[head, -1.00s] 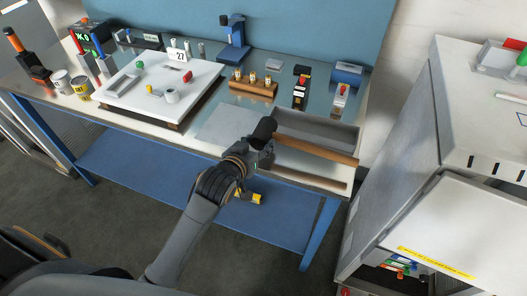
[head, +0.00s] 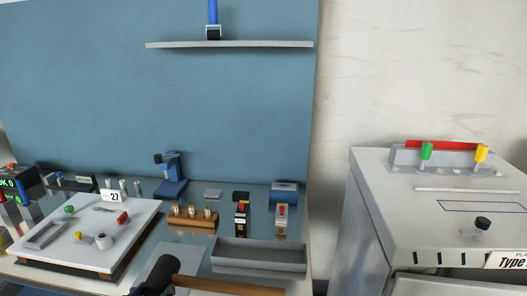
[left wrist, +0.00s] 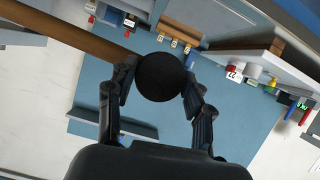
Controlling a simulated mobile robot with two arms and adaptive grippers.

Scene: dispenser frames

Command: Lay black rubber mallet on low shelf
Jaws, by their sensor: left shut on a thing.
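A rubber mallet has a black head (head: 160,275) and a wooden handle (head: 215,285), low in the head view in front of the bench top. In the left wrist view the round black head (left wrist: 160,77) sits between the fingers, and the handle (left wrist: 70,35) runs to the upper left. My left gripper (left wrist: 156,85) is shut on the mallet; in the head view it is mostly cut off by the bottom edge. The blue low shelf under the bench is out of view now. My right gripper is not in view.
A grey open tray (head: 258,265) stands on the bench beyond the handle. A white board (head: 70,252), a wooden block with brass pieces (head: 193,222) and a blue stand (head: 170,188) also stand there. A wall shelf (head: 230,44) hangs above. A grey cabinet (head: 365,215) stands right.

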